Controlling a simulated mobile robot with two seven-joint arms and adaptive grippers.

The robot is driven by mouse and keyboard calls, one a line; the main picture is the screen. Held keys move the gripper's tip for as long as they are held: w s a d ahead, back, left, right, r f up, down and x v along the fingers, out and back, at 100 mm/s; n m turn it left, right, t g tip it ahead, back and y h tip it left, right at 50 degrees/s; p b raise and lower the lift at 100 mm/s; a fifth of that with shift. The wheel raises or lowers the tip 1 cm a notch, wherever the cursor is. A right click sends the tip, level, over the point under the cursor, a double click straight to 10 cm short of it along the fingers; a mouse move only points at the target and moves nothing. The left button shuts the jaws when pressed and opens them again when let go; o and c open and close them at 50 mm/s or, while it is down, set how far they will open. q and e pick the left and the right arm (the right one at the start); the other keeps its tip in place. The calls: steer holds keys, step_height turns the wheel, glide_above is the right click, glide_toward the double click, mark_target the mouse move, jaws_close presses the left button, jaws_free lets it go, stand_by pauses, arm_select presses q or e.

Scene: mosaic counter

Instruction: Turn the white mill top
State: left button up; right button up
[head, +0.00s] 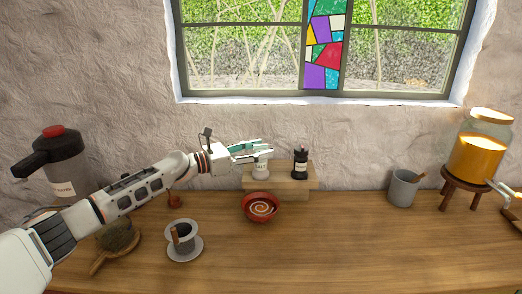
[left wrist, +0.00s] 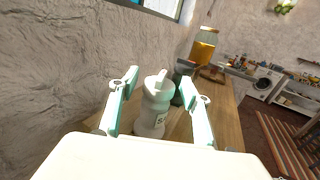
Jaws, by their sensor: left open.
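The white mill (head: 262,168) stands upright on a low wooden stand (head: 290,186) against the wall, partly hidden by my left gripper. My left gripper (head: 268,148) is open, level with the mill's upper part. In the left wrist view the white mill (left wrist: 153,112), with its narrow knob on top and a label on its side, is between the two green-tipped fingers (left wrist: 160,78). Gaps show on both sides, so the fingers look apart from it. A black mill (head: 300,163) stands to its right on the stand. My right gripper is not in view.
A red bowl (head: 261,207) sits in front of the stand. A cup on a saucer (head: 184,247) is nearer left. A grey cup (head: 403,187) and an amber jar (head: 478,150) on a stool are right. A dark jug (head: 62,165) stands left. The front-right counter is clear.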

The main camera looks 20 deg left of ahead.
arm_select(q)
steer(key=v, duration=1.1)
steer(key=shift+s, duration=0.15)
